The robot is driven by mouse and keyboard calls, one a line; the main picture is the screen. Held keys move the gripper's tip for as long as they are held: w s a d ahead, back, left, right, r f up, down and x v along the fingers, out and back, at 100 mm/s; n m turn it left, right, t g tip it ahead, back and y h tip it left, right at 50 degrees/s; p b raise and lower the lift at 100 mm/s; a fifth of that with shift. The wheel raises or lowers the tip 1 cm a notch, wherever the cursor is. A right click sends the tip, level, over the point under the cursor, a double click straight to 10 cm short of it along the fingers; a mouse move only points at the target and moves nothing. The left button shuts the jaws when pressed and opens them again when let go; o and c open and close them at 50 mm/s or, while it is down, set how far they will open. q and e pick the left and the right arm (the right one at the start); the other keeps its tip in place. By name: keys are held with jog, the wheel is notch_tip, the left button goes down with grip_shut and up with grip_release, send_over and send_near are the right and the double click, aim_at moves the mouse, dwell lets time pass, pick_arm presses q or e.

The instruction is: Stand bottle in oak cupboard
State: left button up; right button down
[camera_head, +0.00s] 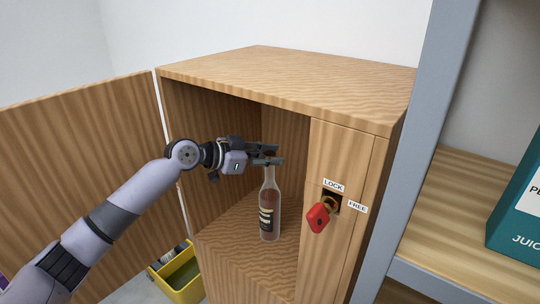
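The oak cupboard (270,66) stands in front of me with its door (80,170) swung open to the left. A clear bottle (270,208) with brown contents and a dark label is upright inside, its base at the cupboard floor (245,232). My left gripper (268,155) reaches in from the left, with its fingertips at the top of the bottle's neck. The fingers overlap the neck and hide the mouth. I cannot tell whether they grip it or stand apart from it. My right gripper is not in view.
A yellow crate (182,276) is on the floor below the door. A grey-framed shelf (470,205) with a teal juice box (520,215) stands at right.

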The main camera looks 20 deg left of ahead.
pick_arm(q)
jog(key=o, duration=0.5)
jog(key=b+v, duration=0.4)
jog(key=v, duration=0.8)
jog(key=shift+s, duration=0.1)
